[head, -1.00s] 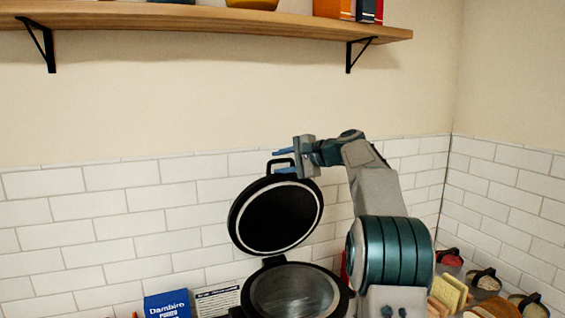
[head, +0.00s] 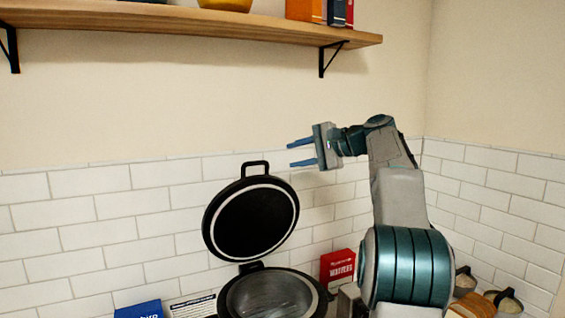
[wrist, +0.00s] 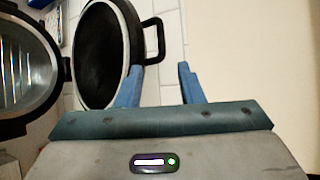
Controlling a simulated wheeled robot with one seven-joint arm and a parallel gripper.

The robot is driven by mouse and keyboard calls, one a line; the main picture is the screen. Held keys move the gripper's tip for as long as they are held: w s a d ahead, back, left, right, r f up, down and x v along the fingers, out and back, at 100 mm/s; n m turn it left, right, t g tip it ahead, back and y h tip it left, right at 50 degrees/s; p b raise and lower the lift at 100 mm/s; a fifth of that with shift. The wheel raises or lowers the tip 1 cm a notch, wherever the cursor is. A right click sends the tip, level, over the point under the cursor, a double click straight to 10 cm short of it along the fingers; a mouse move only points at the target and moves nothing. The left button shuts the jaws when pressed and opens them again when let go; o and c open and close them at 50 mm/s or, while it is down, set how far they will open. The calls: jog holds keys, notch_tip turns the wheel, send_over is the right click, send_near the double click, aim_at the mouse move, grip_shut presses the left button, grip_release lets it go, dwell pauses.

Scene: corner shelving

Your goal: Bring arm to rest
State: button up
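My gripper (head: 302,155) is raised in front of the tiled wall, right of and above the waffle maker's lid (head: 251,218). Its two blue fingers are apart, with nothing between them. The lid is round and black, stands open, and has a loop handle (head: 255,168) on top. In the wrist view the handle (wrist: 153,38) is beyond the fingertips, and the fingers (wrist: 160,85) are spread. The waffle maker's base (head: 270,296) is below the lid, cut by the lower frame edge.
A wooden shelf (head: 200,27) on black brackets is above. A red box (head: 338,266), a blue box (head: 138,309) and a white card (head: 192,305) are near the base. The wall space around my gripper is clear.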

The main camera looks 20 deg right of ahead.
jog(key=shift+s+d+r, duration=0.15)
jog(key=shift+s+d, duration=0.1)
jog(key=shift+s, duration=0.05)
jog(key=shift+a, duration=0.1)
jog(key=s+a+f+n+g+h+b, duration=0.1)
jog(key=s+a+f+n+g+h, duration=0.1)
jog(key=s+a+f, duration=0.45)
jog(key=s+a+f+n+g+h+b, duration=0.15)
jog(key=s+a+f, duration=0.25)
jog(key=a+f, duration=0.45)
jog(key=s+a+f+n+g+h, duration=0.2)
jog(key=s+f+n+h, duration=0.1)
jog(key=s+f, duration=0.7)
jog(key=s+a+f+n+g+h, duration=0.1)
jog(key=s+f+n+h, duration=0.2)
jog(key=s+f+n, duration=0.3)
jog(key=s+f+b, duration=0.1)
jog(key=s+f, duration=0.4)
jog(key=s, duration=0.2)
jog(key=shift+a+g, duration=0.35)
jog(key=shift+a, duration=0.05)
jog(key=shift+s, duration=0.1)
